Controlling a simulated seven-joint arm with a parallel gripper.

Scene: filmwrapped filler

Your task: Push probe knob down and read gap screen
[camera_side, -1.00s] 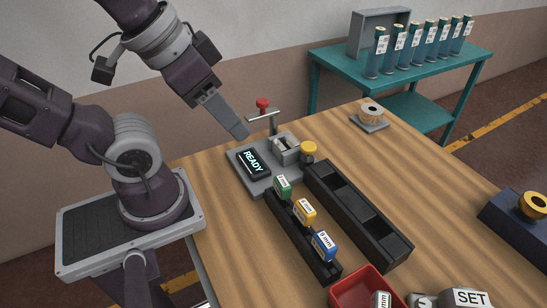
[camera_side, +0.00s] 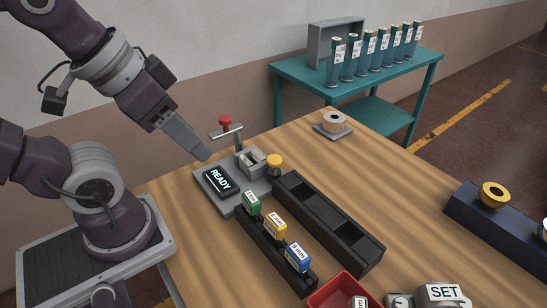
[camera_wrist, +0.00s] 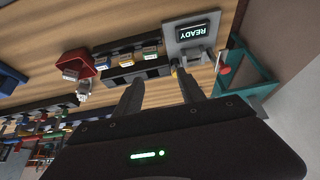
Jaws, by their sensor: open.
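The gauge (camera_side: 209,199) is a grey plate on the wooden table. Its dark screen (camera_side: 220,181) reads READY; the screen (camera_wrist: 192,30) also shows upside down in the wrist view. A red knob (camera_side: 225,121) sits on top of a post behind the screen, and it shows in the wrist view (camera_wrist: 225,70). A yellow knob (camera_side: 274,161) stands at the gauge's right side; I cannot tell which knob is the probe's. My gripper (camera_side: 206,156) is above the screen's back edge, left of the red knob and apart from it. Its fingers (camera_wrist: 160,90) are open and empty.
A rack with green, yellow and blue labelled blocks (camera_side: 275,226) and a black compartment tray (camera_side: 340,234) lie in front. A red bin (camera_side: 344,291) and a SET block (camera_side: 443,294) are nearer. A tape roll (camera_side: 334,121) sits behind.

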